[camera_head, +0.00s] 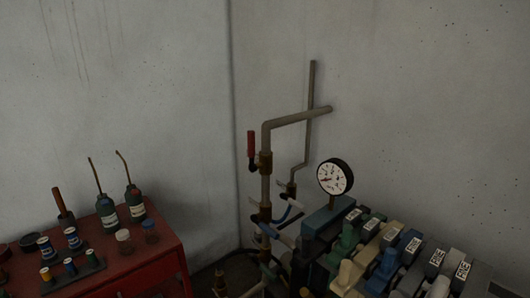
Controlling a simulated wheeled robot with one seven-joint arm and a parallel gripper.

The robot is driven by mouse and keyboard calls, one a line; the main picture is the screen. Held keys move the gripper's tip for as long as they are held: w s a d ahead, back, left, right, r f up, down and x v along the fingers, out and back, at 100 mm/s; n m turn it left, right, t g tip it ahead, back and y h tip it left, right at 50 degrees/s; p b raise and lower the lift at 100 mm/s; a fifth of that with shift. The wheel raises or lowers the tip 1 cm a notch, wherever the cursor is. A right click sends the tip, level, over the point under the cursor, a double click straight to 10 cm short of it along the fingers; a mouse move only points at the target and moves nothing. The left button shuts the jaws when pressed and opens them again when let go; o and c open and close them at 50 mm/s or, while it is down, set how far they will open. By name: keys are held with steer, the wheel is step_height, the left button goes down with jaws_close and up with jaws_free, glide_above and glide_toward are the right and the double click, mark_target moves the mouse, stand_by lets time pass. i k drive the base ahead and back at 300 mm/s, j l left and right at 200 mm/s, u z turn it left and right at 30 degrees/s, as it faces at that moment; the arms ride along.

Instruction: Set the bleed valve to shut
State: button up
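My gripper is not in view. A grey pipe (266,190) rises in the middle and bends right into the wall. Lower down are a valve with a blue lever (287,214) and a pale lever (290,222), both slanting. No label shows which valve is the bleed valve. The lower pipework is partly hidden and cut off by the bottom edge.
A round pressure gauge (335,176) stands right of the pipes. Labelled grey, green and cream blocks (408,246) fill the lower right. A red cabinet (150,258) at lower left bears oil cans (107,213), spools (46,246) and jars. Walls close off the back.

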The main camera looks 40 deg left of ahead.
mark_target(253, 167)
steer(key=u, duration=1.8)
